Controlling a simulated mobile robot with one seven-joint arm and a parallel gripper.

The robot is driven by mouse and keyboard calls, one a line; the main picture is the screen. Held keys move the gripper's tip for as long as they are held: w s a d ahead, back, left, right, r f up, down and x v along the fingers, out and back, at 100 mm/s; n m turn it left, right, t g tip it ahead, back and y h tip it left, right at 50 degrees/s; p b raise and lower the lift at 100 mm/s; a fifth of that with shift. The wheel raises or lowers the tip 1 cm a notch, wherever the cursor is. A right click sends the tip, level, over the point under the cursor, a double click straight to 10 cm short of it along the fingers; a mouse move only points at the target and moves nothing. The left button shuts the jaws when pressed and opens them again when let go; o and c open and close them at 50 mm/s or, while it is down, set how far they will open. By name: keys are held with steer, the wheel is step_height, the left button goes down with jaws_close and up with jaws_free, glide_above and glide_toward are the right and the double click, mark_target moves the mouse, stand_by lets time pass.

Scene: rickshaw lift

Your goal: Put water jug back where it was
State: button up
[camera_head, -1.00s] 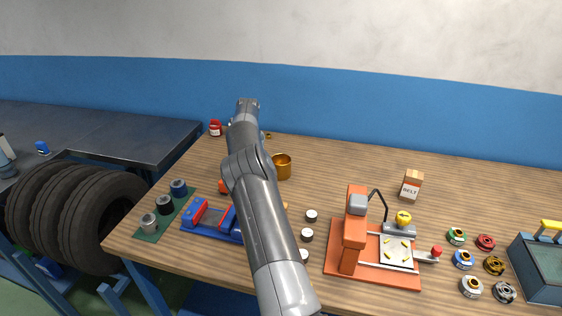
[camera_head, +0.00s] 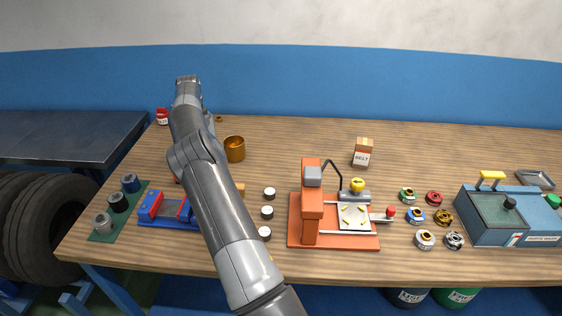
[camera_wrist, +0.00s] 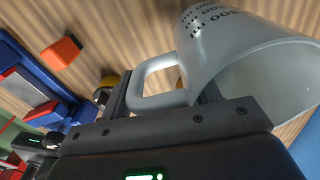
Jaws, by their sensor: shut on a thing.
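The water jug (camera_wrist: 235,55) is a pale grey-white vessel with dark printed marks on its side and a wide open mouth facing the right of the wrist view. It is tilted in that view. My gripper (camera_wrist: 162,93) is shut on the jug's loop handle, with a dark finger on either side. The wooden tabletop (camera_wrist: 125,25) shows behind the jug. In the head view my arm hides both the jug and my gripper. I cannot tell the jug's height above the table.
A blue vise (camera_head: 165,210) and a brass cup (camera_head: 234,149) stand near my arm. An orange block (camera_wrist: 61,52) lies beside the vise.

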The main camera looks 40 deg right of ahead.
steer(key=shift+s+d+r+n, duration=0.75)
steer(key=shift+s+r+n, duration=1.45)
steer(key=shift+s+n, duration=1.55)
steer(key=s+d+r+m, duration=0.1)
steer(key=s+d+m, duration=0.8)
steer(key=s, duration=0.4)
steer(key=s+d+r+m, duration=0.2)
steer(key=s+d+m, duration=0.5)
steer(key=s+d, duration=0.55)
steer(key=shift+w+a+f, duration=1.05)
steer(key=shift+w+f, duration=0.5)
steer(key=shift+f, duration=0.25)
steer(key=shift+w+a+f, duration=1.05)
steer(key=shift+w+f, duration=0.45)
steer(key=shift+f, duration=0.35)
steer(key=shift+w+a+f, duration=1.05)
steer(key=shift+w+f, duration=0.5)
steer(key=shift+f, duration=0.25)
steer(key=shift+f, duration=0.1)
steer(key=o, duration=1.3)
